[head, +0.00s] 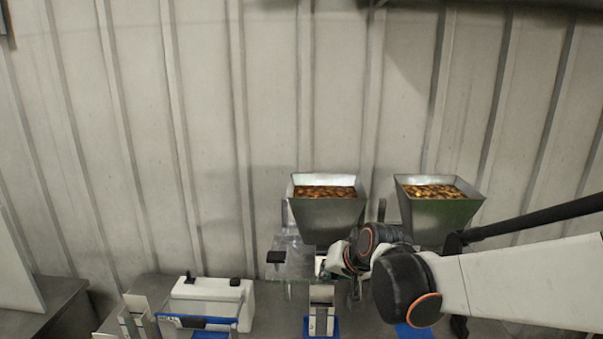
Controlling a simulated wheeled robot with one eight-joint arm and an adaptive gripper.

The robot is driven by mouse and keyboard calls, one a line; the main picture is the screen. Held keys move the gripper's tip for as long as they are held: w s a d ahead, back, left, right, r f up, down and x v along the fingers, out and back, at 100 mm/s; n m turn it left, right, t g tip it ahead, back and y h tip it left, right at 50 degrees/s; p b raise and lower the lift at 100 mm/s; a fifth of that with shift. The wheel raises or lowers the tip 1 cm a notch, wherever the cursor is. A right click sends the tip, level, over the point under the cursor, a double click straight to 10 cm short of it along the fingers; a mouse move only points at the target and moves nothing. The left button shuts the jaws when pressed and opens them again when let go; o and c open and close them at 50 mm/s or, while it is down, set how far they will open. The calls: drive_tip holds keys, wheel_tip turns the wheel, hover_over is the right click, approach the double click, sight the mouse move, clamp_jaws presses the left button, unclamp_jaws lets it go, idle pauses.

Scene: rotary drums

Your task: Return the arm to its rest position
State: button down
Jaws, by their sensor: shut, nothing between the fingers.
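My arm reaches in from the right edge of the head view, with white links and black joints ringed in orange. My gripper (338,262) is at the arm's far end, in front of the left metal hopper (327,212) and lower than its rim. It is shut and small in the picture, partly hidden by my own wrist. It appears close to a clear plate, but I cannot tell whether they touch. No object shows in its grasp.
A second hopper (438,211) stands to the right; both hold brown-gold pieces. The clear plate (292,258) has a black knob. A white box (212,296) and a blue-edged clear bin (197,322) sit lower left. A corrugated wall (200,120) closes off the back.

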drive_tip(key=s+d+f+h+b, duration=0.1)
drive_tip(key=s+d+f+b, duration=0.3)
drive_tip(key=s+f+b, duration=0.2)
drive_tip(key=s+d+f+n+h+b, duration=0.1)
drive_tip(key=s+d+f+b, duration=0.4)
drive_tip(key=s, duration=0.6)
drive_tip(key=s+d+f+h+b, duration=0.2)
drive_tip(key=s+d+f+b, duration=0.3)
drive_tip(key=s+f+b, duration=0.4)
drive_tip(key=shift+n+b, duration=0.4)
drive_tip(key=shift+b, duration=0.5)
idle(0.4)
